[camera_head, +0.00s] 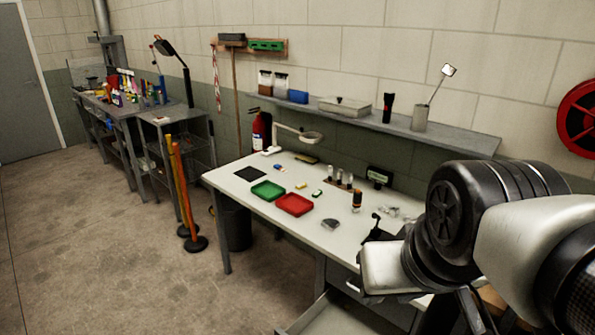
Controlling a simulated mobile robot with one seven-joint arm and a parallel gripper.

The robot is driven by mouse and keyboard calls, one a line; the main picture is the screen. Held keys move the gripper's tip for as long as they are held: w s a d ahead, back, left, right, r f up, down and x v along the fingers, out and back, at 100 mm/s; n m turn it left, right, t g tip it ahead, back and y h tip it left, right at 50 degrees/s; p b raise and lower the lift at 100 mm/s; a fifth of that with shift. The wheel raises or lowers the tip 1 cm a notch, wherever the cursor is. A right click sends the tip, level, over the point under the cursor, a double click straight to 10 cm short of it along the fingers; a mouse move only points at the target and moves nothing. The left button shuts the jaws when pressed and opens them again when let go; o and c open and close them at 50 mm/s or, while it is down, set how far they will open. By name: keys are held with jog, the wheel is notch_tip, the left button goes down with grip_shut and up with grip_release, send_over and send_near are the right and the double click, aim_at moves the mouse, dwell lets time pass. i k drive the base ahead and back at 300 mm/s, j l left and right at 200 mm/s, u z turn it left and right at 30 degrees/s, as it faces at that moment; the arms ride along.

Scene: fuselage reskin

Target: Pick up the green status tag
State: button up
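A small green piece (317,194), which looks like the green status tag, lies on the white workbench (245,203), right of the red tray (294,204). It is too small here to read any marking. A small yellow piece (301,186) lies just left of and behind it. My arm comes in from the right. What looks like part of my gripper (376,229), a dark shape, shows over the bench's right part, to the right of the green piece and apart from it. The fingers are not clear enough to tell open or shut.
A green tray (267,190) and a black mat (250,173) lie on the left. A black-and-orange cylinder (357,199), a grey object (331,224) and a small rack (340,182) stand on the right. A magnifier lamp (308,135) overhangs the back. A drawer (335,315) is open in front.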

aim_at(318, 192)
jog(key=k+u, duration=0.2)
jog(key=u, duration=0.2)
jog(key=k+j+u, duration=0.1)
jog(key=u, duration=0.3)
jog(key=i+j+u, duration=0.15)
jog(key=i+u, duration=0.6)
jog(key=i+z, duration=0.2)
jog(key=i, duration=1.5)
jog(key=i+z, duration=0.85)
jog(key=i+j+z, duration=0.15)
jog(key=z, duration=0.25)
jog(key=i+z, duration=0.15)
jog(key=z, duration=0.3)
jog(key=i+z, duration=0.15)
jog(key=z, duration=0.25)
jog(key=i+j+z, duration=0.1)
jog(key=z, duration=0.35)
jog(key=i+j+z, duration=0.15)
jog(key=z, duration=0.7)
